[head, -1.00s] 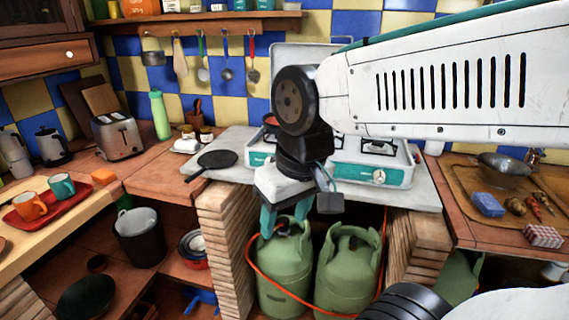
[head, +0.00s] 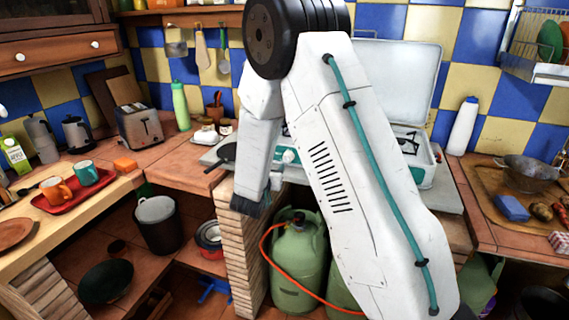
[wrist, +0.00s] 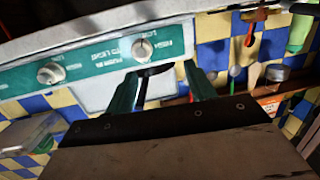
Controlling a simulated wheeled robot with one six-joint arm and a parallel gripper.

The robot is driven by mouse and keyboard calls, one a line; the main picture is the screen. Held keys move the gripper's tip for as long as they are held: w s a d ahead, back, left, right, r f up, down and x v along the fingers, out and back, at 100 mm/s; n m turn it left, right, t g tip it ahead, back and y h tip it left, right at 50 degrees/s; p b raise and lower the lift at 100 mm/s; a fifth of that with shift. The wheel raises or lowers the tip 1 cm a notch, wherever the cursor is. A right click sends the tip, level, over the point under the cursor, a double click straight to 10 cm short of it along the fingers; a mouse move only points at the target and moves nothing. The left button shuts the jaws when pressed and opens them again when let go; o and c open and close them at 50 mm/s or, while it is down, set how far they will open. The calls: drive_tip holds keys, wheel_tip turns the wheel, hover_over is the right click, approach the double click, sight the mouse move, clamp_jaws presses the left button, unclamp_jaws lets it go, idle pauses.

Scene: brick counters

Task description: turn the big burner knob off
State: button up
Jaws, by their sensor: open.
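A white and teal stove (head: 418,176) stands on the counter, its middle hidden by my arm. One front knob (head: 289,156) shows left of my arm in the head view. The wrist view shows the teal panel (wrist: 95,62) with a white knob (wrist: 142,48) and another white knob (wrist: 50,73) left of it. I cannot tell which one is the big burner's. My gripper (wrist: 163,68) is open, its teal fingers apart. The left fingertip lies just below the nearer knob in the picture; no grip on it shows. The fingers are hidden in the head view.
A black pan (head: 228,152) sits left of the stove. Green gas bottles (head: 298,262) with an orange hose stand under the counter, between brick pillars (head: 240,245). A raised stove lid (head: 395,80) stands behind. A dark handle-like shape (wrist: 158,71) shows between the fingers in the wrist view.

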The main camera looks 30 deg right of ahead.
sight(286, 161)
drive_tip(key=w+d+h, duration=0.1)
drive_tip(key=d, duration=0.1)
drive_tip(key=w+d+f, duration=0.1)
drive_tip(key=d, duration=0.2)
drive_tip(key=w+d+h, duration=0.1)
drive_tip(key=d, duration=0.1)
drive_tip(key=shift+w+d+f+g+h, duration=0.2)
drive_tip(key=shift+d+f+g+h, duration=0.1)
drive_tip(key=shift+d+f, duration=0.1)
drive_tip(key=shift+m, duration=0.3)
drive_tip(key=c, duration=1)
